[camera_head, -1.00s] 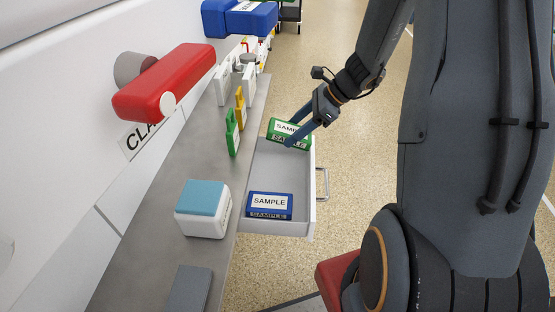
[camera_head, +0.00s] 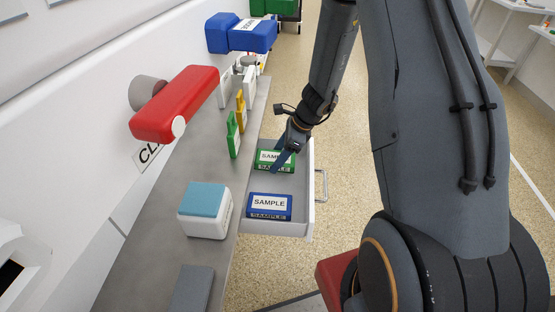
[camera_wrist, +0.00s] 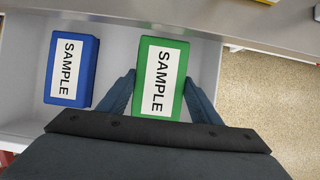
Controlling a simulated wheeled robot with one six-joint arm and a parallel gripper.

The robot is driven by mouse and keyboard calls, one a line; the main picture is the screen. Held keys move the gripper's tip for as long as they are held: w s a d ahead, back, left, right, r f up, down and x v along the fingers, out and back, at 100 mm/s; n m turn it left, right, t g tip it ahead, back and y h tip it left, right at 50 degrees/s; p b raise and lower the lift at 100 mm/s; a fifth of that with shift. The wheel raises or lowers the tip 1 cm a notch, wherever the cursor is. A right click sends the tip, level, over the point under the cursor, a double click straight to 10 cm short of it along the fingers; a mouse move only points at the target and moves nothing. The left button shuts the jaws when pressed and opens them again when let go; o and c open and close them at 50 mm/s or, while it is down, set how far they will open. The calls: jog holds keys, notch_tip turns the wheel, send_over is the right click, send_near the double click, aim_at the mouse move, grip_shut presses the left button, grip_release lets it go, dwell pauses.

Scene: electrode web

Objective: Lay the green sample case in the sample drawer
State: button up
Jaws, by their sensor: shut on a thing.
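The green sample case (camera_head: 266,160) with a white SAMPLE label is inside the outline of the open sample drawer (camera_head: 302,190), near its far end. It also shows in the wrist view (camera_wrist: 170,52). My gripper (camera_head: 277,165) reaches down over the drawer and is shut on the green case, one finger on each side in the wrist view (camera_wrist: 158,92). I cannot tell whether the case touches the drawer floor. A blue sample case (camera_head: 270,204) lies in the near part of the drawer, apart from the green one.
A grey worktop (camera_head: 206,160) runs along the drawer's left side. On it are a white box with a blue top (camera_head: 205,209), a green upright piece (camera_head: 233,135) and a yellow one (camera_head: 241,112). Floor is clear right of the drawer.

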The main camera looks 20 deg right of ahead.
jog(key=shift+a+r+h, duration=0.15)
jog(key=shift+h, duration=0.15)
jog(key=shift+f, duration=1.55)
jog(key=shift+f, duration=0.1)
jog(key=o, duration=1.1)
jog(key=v, duration=1.2)
jog(key=shift+w+p, duration=0.15)
jog(key=shift+p, duration=0.25)
